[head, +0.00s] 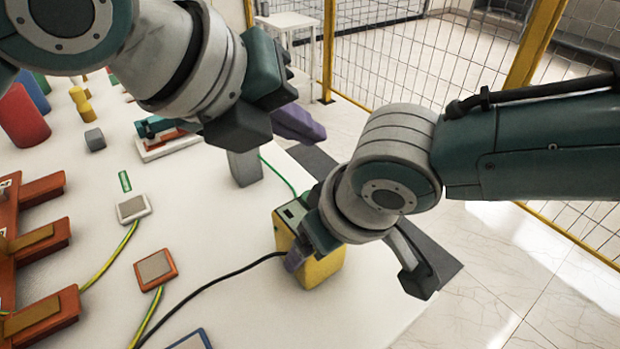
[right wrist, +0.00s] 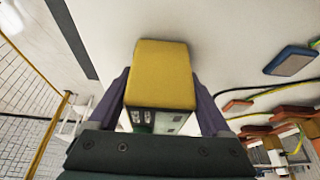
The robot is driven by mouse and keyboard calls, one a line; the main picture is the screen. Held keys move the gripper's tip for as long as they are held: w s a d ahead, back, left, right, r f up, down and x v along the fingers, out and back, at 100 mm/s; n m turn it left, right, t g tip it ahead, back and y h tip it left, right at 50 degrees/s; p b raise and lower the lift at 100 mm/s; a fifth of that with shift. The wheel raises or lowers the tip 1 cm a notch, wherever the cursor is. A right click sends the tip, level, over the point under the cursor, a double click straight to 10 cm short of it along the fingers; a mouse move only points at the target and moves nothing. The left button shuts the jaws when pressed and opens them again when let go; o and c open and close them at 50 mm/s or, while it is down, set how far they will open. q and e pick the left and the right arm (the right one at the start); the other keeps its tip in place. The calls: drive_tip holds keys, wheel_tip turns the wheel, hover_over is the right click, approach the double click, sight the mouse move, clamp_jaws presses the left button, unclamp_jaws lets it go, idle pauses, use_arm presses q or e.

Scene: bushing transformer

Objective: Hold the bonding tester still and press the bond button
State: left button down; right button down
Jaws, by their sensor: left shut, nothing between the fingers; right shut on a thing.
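The bonding tester (head: 322,272) is a yellow box standing on the white table near its right edge. Its dark top panel (head: 293,211) is partly hidden by my right wrist. My right gripper (head: 297,258) is shut on the tester. In the right wrist view, its purple fingers lie along both sides of the yellow tester (right wrist: 160,70), and a panel with small fittings (right wrist: 158,121) faces the camera. I cannot make out the bond button clearly. My left gripper (head: 300,126) is shut and empty, above and behind the tester, apart from it.
A black cable (head: 215,283) and a green wire (head: 277,176) run to the tester. A grey block (head: 244,167) stands behind it. Square pads (head: 156,269) with yellow-green leads and red-brown fixtures (head: 40,312) lie to the left. A fence stands beyond the table.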

use_arm(q)
hover_over(305, 208)
drive_tip(key=shift+f, duration=3.15)
drive_tip(key=shift+f, duration=0.1)
drive_tip(key=shift+f, duration=0.35)
drive_tip(key=shift+f, duration=0.45)
drive_tip(key=shift+r, duration=0.9)
drive_tip(key=shift+r, duration=2.5)
